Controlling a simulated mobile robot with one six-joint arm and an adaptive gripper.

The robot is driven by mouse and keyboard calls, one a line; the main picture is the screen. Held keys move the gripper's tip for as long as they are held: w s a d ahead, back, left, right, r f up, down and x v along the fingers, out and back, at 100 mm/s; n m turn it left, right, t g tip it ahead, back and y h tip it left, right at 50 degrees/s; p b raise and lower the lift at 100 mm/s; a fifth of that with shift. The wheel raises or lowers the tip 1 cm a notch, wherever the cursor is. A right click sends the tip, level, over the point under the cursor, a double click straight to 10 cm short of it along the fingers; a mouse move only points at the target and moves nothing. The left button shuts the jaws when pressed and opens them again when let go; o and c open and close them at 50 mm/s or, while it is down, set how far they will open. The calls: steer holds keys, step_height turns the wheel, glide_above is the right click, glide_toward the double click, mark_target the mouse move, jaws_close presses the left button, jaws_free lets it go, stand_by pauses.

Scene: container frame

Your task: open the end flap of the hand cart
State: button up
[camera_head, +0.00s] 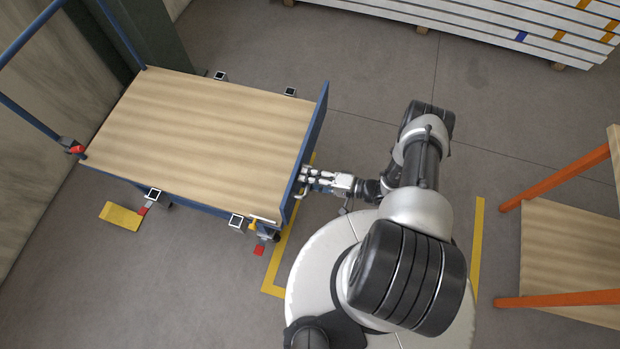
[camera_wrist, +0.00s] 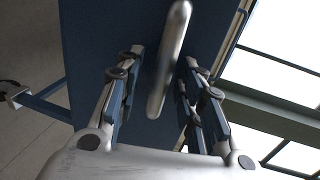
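The hand cart (camera_head: 200,140) has a pale wooden deck and a blue frame. Its blue end flap (camera_head: 315,135) stands up along the deck's right end. In the wrist view the flap (camera_wrist: 85,40) fills the middle, with a long metal handle (camera_wrist: 172,55) on its face. My gripper (camera_head: 305,178) is at the flap's outer side. In the wrist view my gripper (camera_wrist: 160,75) is open, one finger on each side of the handle. A gap shows at the left finger; the right finger looks close to the handle, and contact cannot be told.
A yellow part (camera_head: 254,224) is at the cart's near right corner. An orange-framed wooden table (camera_head: 565,260) stands at the right. Stacked white boards (camera_head: 470,30) lie at the back. Yellow floor tape (camera_head: 478,245) runs near my base. Floor between cart and boards is clear.

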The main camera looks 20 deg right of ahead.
steer(key=shift+c, duration=0.5)
jaws_close()
